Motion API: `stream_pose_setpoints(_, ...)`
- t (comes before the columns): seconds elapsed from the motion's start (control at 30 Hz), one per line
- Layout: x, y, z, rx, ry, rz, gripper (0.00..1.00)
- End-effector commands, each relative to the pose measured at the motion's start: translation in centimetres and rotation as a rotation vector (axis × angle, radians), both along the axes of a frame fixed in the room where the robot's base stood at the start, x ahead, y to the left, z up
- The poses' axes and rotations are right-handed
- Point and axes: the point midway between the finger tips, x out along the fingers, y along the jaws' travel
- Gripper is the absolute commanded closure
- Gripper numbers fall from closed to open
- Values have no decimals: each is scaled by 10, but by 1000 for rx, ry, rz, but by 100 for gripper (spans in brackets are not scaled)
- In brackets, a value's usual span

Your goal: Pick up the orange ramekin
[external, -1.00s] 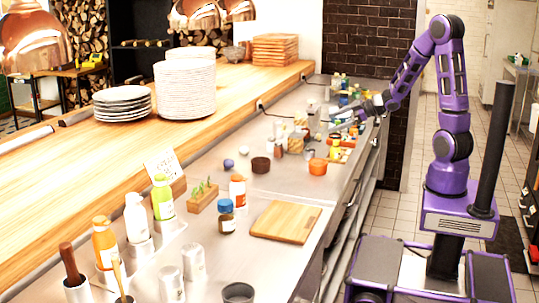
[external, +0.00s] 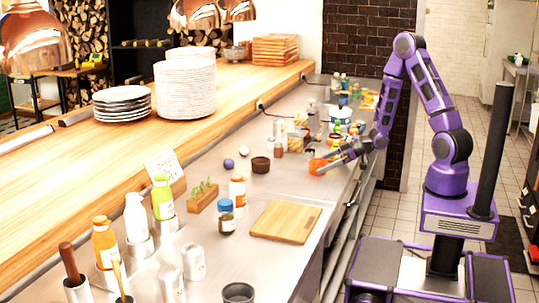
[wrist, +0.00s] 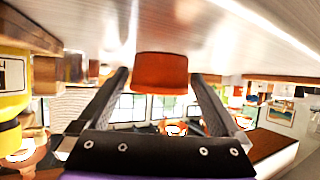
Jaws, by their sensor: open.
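The orange ramekin (external: 316,165) stands on the steel counter, at the tips of my gripper (external: 328,163) in the external view. My fingers reach in from the right and cover part of it. In the wrist view, which looks upside down, the ramekin (wrist: 160,72) sits centrally between the two dark fingers of my gripper (wrist: 160,80), around or just beyond their tips. The fingers are spread, with a gap showing on each side of it. I cannot tell how deep it lies between them.
A dark brown bowl (external: 261,165) stands left of the ramekin. Small bottles and jars (external: 279,142) crowd the counter behind it. A wooden cutting board (external: 285,221) lies nearer the camera, with mostly clear steel between. The wooden ledge (external: 100,160) runs along the left.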

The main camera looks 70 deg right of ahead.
Motion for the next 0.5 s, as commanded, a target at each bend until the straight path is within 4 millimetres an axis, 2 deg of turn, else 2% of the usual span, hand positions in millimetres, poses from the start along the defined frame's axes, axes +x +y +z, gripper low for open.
stream_pose_setpoints(0.2, 16, 6, -8, 0, 0, 0, 0)
stream_pose_setpoints(0.47, 17, 7, -9, 0, 0, -1, 0)
stream_pose_setpoints(0.5, 17, 7, -9, 0, 0, -1, 7)
